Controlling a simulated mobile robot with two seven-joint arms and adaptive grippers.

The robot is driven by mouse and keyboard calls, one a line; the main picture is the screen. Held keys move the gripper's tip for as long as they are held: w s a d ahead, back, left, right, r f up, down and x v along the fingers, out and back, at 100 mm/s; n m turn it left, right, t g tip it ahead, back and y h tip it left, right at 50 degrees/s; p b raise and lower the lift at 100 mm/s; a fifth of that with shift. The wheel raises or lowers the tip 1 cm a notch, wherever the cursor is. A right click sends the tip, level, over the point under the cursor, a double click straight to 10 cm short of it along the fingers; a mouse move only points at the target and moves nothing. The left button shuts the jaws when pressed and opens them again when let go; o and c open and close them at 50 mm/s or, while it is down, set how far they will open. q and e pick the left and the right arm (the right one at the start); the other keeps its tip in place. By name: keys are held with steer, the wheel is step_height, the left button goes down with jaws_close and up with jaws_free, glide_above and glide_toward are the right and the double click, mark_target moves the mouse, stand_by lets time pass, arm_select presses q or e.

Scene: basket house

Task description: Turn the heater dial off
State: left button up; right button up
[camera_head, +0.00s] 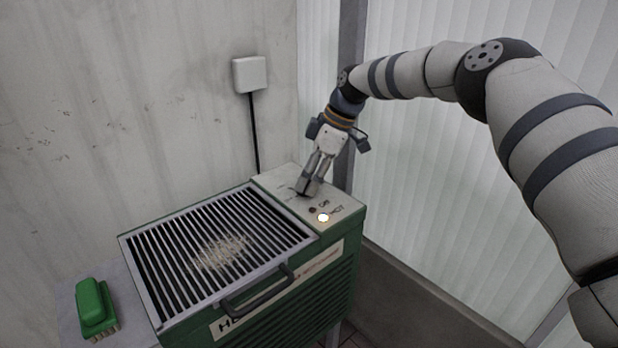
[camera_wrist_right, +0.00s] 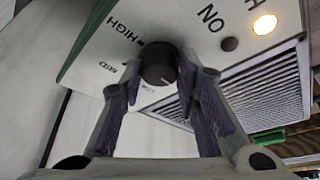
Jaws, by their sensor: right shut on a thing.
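The green heater (camera_head: 345,262) stands in the middle of the head view, with a pale control panel (camera_head: 342,205) at its back right. In the right wrist view, a black round dial (camera_wrist_right: 159,64) sits on the panel (camera_wrist_right: 105,45) by the words MID and HIGH. My right gripper (camera_head: 308,190) reaches down to the panel and is shut on the dial; its fingers (camera_wrist_right: 158,82) are on both sides of it. The dial's pointer direction is partly hidden. A lit round lamp (camera_head: 323,217) glows on the panel, also in the right wrist view (camera_wrist_right: 265,24). My left gripper is not in view.
A green brush (camera_head: 92,306) lies on a surface at left. A white wall box (camera_head: 249,73) with a black cable is behind. Walls stand close behind and right.

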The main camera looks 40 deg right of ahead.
steer(key=o, duration=1.2)
steer(key=shift+c, duration=0.2)
steer(key=v, duration=1.2)
steer(key=shift+a, duration=0.1)
